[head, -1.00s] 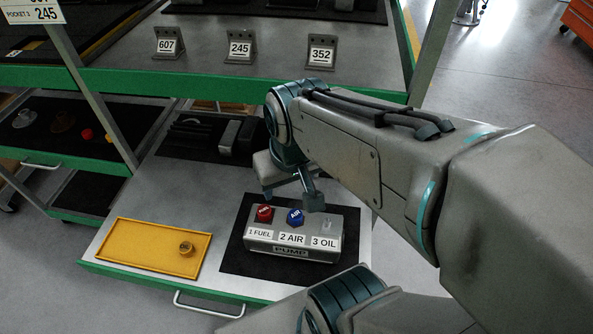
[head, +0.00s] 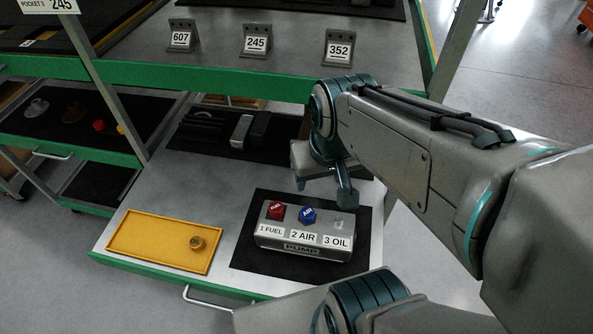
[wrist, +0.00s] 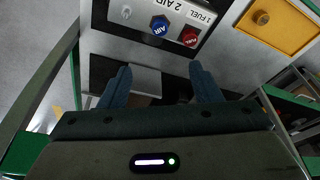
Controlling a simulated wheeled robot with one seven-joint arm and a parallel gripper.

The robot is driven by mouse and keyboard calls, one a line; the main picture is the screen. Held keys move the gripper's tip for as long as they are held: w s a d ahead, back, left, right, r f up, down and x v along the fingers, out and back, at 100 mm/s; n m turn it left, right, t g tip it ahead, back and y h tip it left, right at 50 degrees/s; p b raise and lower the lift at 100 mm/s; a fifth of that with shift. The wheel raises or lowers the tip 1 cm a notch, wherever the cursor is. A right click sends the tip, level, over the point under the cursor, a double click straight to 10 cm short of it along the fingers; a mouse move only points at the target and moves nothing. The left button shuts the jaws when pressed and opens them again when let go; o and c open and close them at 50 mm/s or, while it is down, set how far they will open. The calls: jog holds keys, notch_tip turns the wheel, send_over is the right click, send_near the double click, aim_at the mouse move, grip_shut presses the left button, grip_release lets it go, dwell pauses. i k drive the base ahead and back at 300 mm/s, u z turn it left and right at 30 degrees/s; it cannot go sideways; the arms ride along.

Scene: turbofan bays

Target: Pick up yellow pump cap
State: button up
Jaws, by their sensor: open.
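A dull yellow-brass cap (head: 197,243) lies in the right part of a yellow tray (head: 150,243). It also shows in the wrist view (wrist: 262,18) in the tray at upper right. The grey pump block (head: 300,249) bears a red FUEL cap (head: 276,209) and a blue AIR cap (head: 307,214). Its 3 OIL spot has no coloured cap and shows a pale fitting (wrist: 126,11). My gripper (wrist: 160,70) is open and empty, its fingers apart. In the head view my gripper (head: 326,180) is above the back right of the pump, away from the tray.
A small yellow piece (head: 121,130) and a red piece (head: 98,125) sit on the left shelf. A green-edged upper shelf (head: 210,68) with number stands 607, 245 and 352 runs behind my arm. Bare grey worktop lies between tray and pump mat (head: 246,256).

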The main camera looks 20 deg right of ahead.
aim_at(196, 243)
jog(key=k, duration=0.5)
jog(key=u, duration=0.4)
jog(key=i, duration=0.4)
jog(key=u, duration=0.7)
jog(key=k, duration=0.5)
jog(key=u, duration=1.15)
jog(key=i, duration=1.05)
jog(key=z, duration=1.5)
